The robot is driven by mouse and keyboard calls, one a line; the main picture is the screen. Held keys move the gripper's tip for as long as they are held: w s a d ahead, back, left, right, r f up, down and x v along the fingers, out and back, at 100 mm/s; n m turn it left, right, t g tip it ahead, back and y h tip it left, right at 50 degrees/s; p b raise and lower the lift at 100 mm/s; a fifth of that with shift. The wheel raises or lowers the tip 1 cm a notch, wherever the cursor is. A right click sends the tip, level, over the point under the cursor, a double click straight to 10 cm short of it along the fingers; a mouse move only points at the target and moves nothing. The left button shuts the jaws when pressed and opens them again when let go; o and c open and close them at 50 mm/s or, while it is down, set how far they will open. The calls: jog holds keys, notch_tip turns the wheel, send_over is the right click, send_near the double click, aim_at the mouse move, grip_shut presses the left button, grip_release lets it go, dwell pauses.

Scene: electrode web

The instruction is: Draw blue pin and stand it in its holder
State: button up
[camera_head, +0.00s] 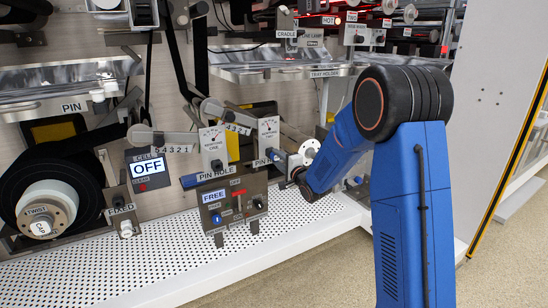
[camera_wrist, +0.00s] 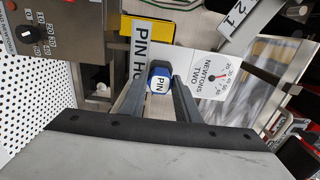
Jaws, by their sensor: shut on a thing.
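The blue pin (camera_wrist: 160,71) shows in the wrist view with a white "PIN" label on its end. My gripper (camera_wrist: 158,90) is shut on it, one finger on each side. Just behind it are a "PIN HO..." plate (camera_wrist: 140,50), cut off by the pin and fingers, and a "NEWTONS TWO" dial (camera_wrist: 207,70). I cannot tell whether the pin's far end is in the hole. In the head view my wrist is at the right-hand dial (camera_head: 268,128) and hides most of the grip. Another blue part (camera_head: 189,181) sits beside the left "PIN HOLE" plate (camera_head: 214,173). I cannot make out the holder.
A control panel (camera_head: 234,213) reading "FREE" stands below the dials. Rollers and black web crowd the left. The perforated white shelf (camera_head: 130,262) is mostly bare. A tray holder (camera_head: 325,73) is above my wrist.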

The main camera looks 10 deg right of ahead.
jog(key=shift+s+d, duration=0.2)
jog(key=shift+s, duration=0.4)
dwell(0.4)
jog(key=shift+v, duration=1.75)
jog(key=shift+x, duration=2.6)
dwell(0.4)
jog(key=o, duration=1.3)
jog(key=shift+c, duration=0.2)
jog(key=v, duration=0.9)
